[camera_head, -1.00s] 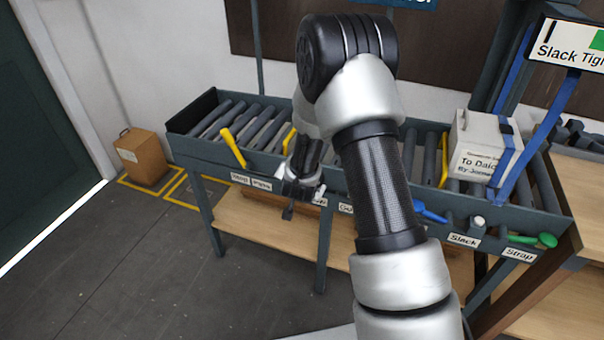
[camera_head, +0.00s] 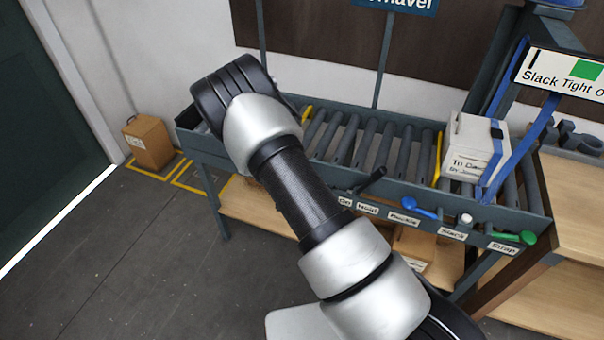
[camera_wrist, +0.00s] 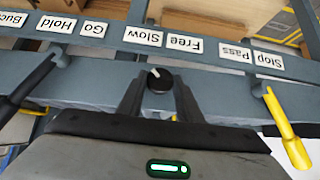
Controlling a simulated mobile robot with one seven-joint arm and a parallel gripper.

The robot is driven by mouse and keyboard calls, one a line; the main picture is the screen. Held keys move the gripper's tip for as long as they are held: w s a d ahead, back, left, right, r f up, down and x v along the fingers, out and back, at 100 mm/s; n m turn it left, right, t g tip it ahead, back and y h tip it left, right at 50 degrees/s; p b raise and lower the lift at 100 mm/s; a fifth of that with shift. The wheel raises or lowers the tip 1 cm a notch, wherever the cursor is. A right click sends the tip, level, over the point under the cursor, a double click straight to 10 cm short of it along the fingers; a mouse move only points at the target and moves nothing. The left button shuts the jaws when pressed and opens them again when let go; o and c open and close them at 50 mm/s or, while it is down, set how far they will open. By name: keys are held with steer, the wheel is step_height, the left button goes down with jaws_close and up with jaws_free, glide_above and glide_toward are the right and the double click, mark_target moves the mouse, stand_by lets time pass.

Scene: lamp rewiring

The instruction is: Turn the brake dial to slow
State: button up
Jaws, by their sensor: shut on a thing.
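The brake dial (camera_wrist: 161,81) is a small round black knob on the blue-grey conveyor rail. In the wrist view it sits between the two dark fingers of my gripper (camera_wrist: 158,94), which are shut on it. Its white pointer mark tilts to the upper left, toward the Slow label (camera_wrist: 142,36). The Free label (camera_wrist: 183,44) is just right of Slow. The labels appear upside down in this view. In the head view my arm hides the dial and my gripper.
A black lever (camera_wrist: 30,86) stands left of my gripper and a yellow lever (camera_wrist: 286,128) right of it. The roller conveyor (camera_head: 350,140) carries a strapped white box (camera_head: 475,148). Blue (camera_head: 412,207) and green (camera_head: 515,237) handles stick out farther right along the rail.

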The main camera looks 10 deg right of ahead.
steer(key=o, duration=1)
steer(key=p+v, duration=0.2)
steer(key=v, duration=1.5)
steer(key=shift+s+r, duration=0.1)
steer(key=shift+r, duration=0.15)
steer(key=shift+a, duration=0.1)
steer(key=s+a+r+n+y+p, duration=0.1)
steer(key=s+a+r+n+y, duration=0.2)
steer(key=r, duration=0.8)
steer(key=s+a+r+y, duration=0.25)
steer(key=r+y, duration=0.25)
steer(key=r, duration=0.7)
steer(key=s+d+r+n+h, duration=0.1)
steer(key=s+d+r, duration=0.2)
steer(key=s, duration=0.3)
steer(key=s+d+r+n+g+h, duration=0.1)
steer(key=s+d+r, duration=0.2)
steer(key=s+d, duration=0.2)
steer(key=s+d+r+n+g+h+p, duration=0.1)
steer(key=s+d+r, duration=0.2)
steer(key=s, duration=0.6)
steer(key=shift+s+d, duration=0.1)
steer(key=shift+d, duration=0.75)
